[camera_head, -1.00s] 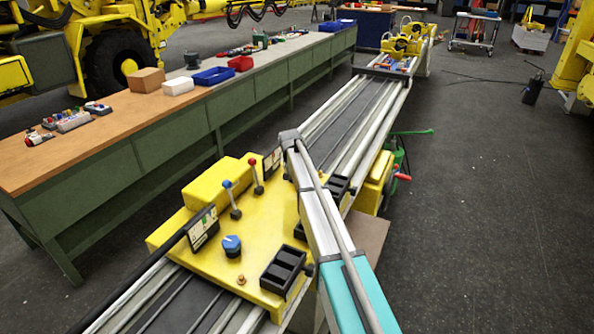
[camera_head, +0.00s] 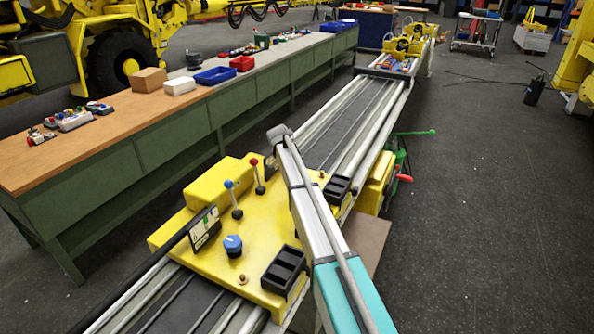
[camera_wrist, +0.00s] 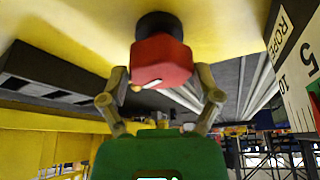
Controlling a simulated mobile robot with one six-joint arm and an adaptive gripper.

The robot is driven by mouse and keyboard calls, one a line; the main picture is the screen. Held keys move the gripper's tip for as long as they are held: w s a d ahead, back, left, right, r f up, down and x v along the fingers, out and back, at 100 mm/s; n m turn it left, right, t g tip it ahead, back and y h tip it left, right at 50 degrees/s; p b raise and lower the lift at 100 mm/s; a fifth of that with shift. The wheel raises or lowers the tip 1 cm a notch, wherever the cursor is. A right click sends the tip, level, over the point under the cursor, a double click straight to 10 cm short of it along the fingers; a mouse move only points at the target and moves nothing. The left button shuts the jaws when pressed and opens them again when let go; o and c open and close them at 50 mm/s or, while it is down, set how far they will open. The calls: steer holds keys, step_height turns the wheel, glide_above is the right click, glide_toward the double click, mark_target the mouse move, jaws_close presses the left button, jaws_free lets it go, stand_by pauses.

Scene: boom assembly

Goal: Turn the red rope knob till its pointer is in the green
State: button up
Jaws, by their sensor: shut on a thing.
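The red rope knob (camera_wrist: 160,60) is in the upper middle of the wrist view, on a dark round base against a yellow panel. A short white pointer line shows on its near face. My gripper (camera_wrist: 161,82) is shut on the knob, a finger on each side of it. In the head view my arm hides the knob and my gripper.
The yellow panel (camera_head: 207,261) carries a blue knob (camera_head: 233,245), a blue-topped lever (camera_head: 235,200), a red-topped lever (camera_head: 257,177) and a black box (camera_head: 284,268). Silver boom rails (camera_head: 385,115) run away behind. A long workbench (camera_head: 130,120) stands at left. Open floor lies at right.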

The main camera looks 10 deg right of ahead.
steer(key=shift+d, duration=0.15)
steer(key=o, duration=0.9)
steer(key=shift+f, duration=0.1)
